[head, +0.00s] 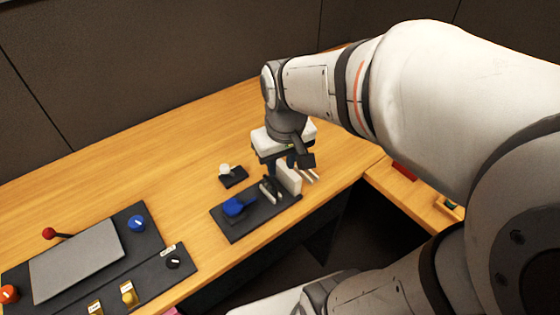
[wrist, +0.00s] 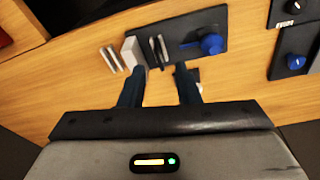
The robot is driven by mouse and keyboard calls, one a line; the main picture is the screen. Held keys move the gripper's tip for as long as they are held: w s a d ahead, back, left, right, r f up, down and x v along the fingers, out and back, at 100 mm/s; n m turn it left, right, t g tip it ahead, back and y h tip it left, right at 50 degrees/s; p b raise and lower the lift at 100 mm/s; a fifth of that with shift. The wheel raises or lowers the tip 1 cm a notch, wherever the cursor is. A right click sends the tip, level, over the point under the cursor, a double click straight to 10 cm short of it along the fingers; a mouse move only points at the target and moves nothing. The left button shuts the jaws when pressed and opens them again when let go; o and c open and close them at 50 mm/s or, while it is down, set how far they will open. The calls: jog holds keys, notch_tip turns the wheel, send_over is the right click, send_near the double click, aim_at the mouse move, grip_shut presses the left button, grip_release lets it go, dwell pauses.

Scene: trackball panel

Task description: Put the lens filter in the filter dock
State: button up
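My gripper (wrist: 160,78) has its two dark fingers apart, with only the panel and bare wood seen between them. In the head view my gripper (head: 281,164) hangs over the right end of a small black panel (head: 244,224). That panel carries a blue knob (head: 234,207), a pair of dark upright plates (head: 268,190) and a white upright block (head: 289,178). The dark plates (wrist: 158,50) and the white block (wrist: 132,53) also show in the wrist view, beyond the fingertips. Thin pale strips (wrist: 111,60) lie beside the block. I cannot tell which piece is the lens filter or the dock.
A small black base with a white knob (head: 225,169) stands behind the panel. A larger console (head: 78,258) with a grey plate, a red-tipped lever and several knobs is at the left. The back of the wooden table (head: 150,155) is clear. The table's front edge is close to the panel.

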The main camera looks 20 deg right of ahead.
jog(key=shift+m+t, duration=0.4)
jog(key=shift+m, duration=0.3)
jog(key=s, duration=0.5)
jog(key=shift+a+r, duration=0.15)
jog(key=shift+r, duration=0.25)
jog(key=shift+w, duration=0.1)
